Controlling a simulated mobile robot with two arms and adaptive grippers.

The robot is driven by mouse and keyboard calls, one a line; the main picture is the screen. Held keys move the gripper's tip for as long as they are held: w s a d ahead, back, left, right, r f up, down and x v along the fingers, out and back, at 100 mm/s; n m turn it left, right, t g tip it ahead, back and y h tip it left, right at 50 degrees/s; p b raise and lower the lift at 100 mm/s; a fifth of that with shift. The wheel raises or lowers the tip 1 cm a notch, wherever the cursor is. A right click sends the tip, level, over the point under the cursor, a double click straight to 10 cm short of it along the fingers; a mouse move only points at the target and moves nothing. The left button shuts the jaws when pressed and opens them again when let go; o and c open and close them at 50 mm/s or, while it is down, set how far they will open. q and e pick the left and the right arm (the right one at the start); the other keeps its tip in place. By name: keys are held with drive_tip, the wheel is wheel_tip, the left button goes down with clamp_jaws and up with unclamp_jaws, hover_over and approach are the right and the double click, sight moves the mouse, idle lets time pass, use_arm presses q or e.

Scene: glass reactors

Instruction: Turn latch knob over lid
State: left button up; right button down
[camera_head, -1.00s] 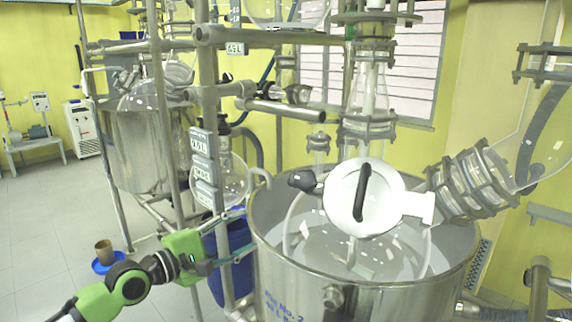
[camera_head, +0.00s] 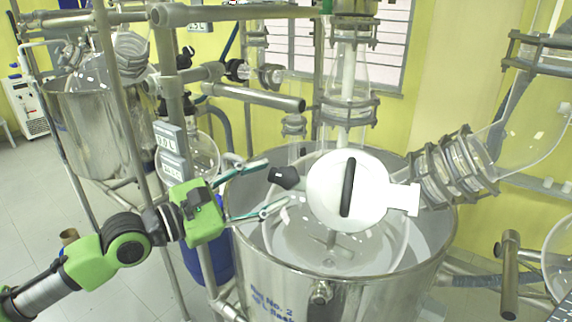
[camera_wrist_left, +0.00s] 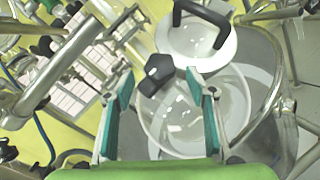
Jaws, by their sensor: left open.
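The white round lid (camera_head: 340,190) with a black bar handle (camera_head: 347,187) sits on the glass vessel inside the steel tank. The black latch knob (camera_head: 284,177) sticks out at the lid's left edge. My left gripper (camera_head: 277,183) is open beside the knob, its fingers pointing right toward it and the lid. In the left wrist view the knob (camera_wrist_left: 156,74) lies between and just beyond the fingertips (camera_wrist_left: 160,82), apart from both as far as I can tell. The lid (camera_wrist_left: 195,42) is just past it. My right gripper is not in view.
The steel tank (camera_head: 345,285) stands below the lid. A horizontal steel pipe (camera_head: 255,97) and an upright post run behind my left arm. A clamped glass elbow (camera_head: 455,170) joins at the lid's right. A blue drum stands lower left.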

sight(283, 178)
use_arm(q)
drive_tip(key=p+x, duration=0.1)
drive_tip(key=x, duration=0.3)
drive_tip(key=shift+d+r, duration=0.15)
drive_tip(key=shift+d, duration=0.05)
drive_tip(key=shift+w+d, duration=0.3)
drive_tip(key=shift+d, duration=0.05)
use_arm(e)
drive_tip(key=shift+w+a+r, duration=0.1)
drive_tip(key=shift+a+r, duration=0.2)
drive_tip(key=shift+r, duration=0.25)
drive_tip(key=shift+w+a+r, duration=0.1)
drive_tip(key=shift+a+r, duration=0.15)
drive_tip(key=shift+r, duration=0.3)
use_arm(q)
drive_tip(key=c, duration=1)
drive_tip(key=shift+c, duration=0.6)
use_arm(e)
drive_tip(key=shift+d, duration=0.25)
